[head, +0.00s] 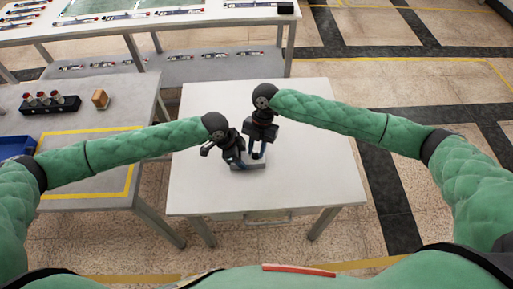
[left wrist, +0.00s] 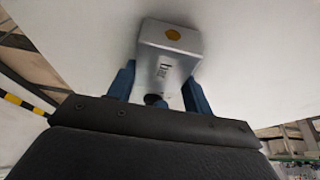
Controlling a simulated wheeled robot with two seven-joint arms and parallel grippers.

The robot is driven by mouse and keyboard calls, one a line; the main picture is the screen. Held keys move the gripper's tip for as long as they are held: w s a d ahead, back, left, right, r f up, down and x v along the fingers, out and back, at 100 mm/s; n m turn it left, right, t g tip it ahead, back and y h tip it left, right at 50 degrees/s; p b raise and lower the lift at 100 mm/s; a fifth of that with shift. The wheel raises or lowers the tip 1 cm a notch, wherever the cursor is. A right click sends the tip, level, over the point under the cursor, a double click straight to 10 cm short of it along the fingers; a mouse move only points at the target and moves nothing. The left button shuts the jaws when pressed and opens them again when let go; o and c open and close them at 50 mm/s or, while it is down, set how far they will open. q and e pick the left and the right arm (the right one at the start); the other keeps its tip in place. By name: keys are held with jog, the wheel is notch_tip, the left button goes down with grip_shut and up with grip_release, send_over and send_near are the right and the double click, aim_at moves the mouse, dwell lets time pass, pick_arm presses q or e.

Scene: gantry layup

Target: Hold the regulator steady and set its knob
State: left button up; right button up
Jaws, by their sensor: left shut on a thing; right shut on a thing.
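The regulator is a light grey box-shaped body (head: 247,162) on the white table in the head view. My left gripper (head: 237,160) is shut on the regulator, with a blue finger on each side of the body in the left wrist view (left wrist: 160,92). My right gripper (head: 257,153) points down at the regulator's upper right side and is shut on its knob. The knob is hidden behind the fingers, so its setting cannot be seen.
The white table (head: 325,180) is otherwise clear. A long bench (head: 215,17) with tools stands behind.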

jog(key=m+y, duration=0.1)
jog(key=m, duration=0.3)
jog(key=shift+s+d+t, duration=0.1)
jog(key=shift+s+t, duration=0.05)
jog(key=shift+t, duration=0.25)
jog(key=m, duration=0.2)
jog(key=m+t+y, duration=0.1)
jog(key=m, duration=0.1)
jog(key=shift+s+m+t, duration=0.15)
jog(key=shift+m+t, duration=0.15)
jog(key=m+t, duration=0.1)
jog(key=m, duration=0.3)
jog(key=shift+s+m+t+y, duration=0.15)
jog(key=shift+m+t+y, duration=0.15)
jog(key=shift+t, duration=0.1)
pick_arm(q)
jog(key=shift+d, duration=0.1)
pick_arm(e)
jog(key=shift+m+t, duration=0.7)
jog(key=shift+m, duration=1.1)
jog(key=o, duration=1)
jog(key=shift+r, duration=0.1)
